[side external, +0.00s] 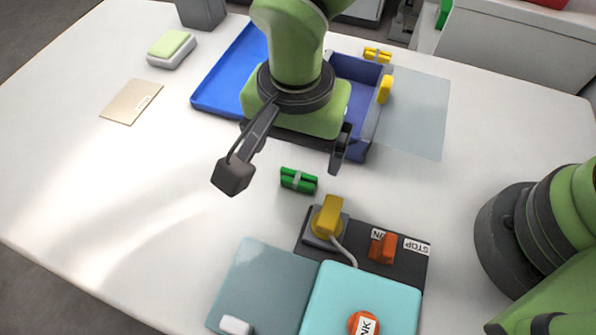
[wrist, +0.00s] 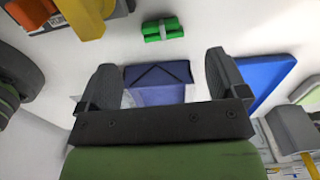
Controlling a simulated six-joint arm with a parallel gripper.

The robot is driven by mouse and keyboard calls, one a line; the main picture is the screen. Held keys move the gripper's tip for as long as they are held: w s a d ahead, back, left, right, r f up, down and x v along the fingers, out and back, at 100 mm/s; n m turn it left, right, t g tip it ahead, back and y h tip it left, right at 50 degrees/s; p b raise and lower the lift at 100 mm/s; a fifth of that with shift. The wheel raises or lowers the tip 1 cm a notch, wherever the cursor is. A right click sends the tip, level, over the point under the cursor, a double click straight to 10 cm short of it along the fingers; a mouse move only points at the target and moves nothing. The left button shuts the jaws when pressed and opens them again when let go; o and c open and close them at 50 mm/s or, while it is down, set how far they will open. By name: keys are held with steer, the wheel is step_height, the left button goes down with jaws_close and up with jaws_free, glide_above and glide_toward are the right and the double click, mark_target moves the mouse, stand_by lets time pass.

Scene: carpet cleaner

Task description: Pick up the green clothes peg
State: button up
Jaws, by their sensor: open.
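The green clothes peg (side external: 298,180) lies on the white table with a light grey band around its middle. It also shows near the top of the wrist view (wrist: 162,28), beyond the fingertips. My gripper (side external: 298,152) is open and empty above the table, close to the peg on its far side in the side view. In the wrist view, the two dark fingers of my gripper (wrist: 163,68) are spread wide. The peg is outside the gap between them and is fully visible.
A blue-purple bin (side external: 372,122) stands behind my gripper, with a yellow peg (side external: 384,90) at its right wall. A dark panel (side external: 408,262) with a yellow knob (side external: 328,217) and an orange switch (side external: 383,248) sits just in front of the peg. The table's left side is mostly clear.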

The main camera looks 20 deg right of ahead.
mark_target(296, 184)
step_height(296, 184, down, 9)
steer(key=shift+f, duration=0.1)
steer(key=c, duration=1)
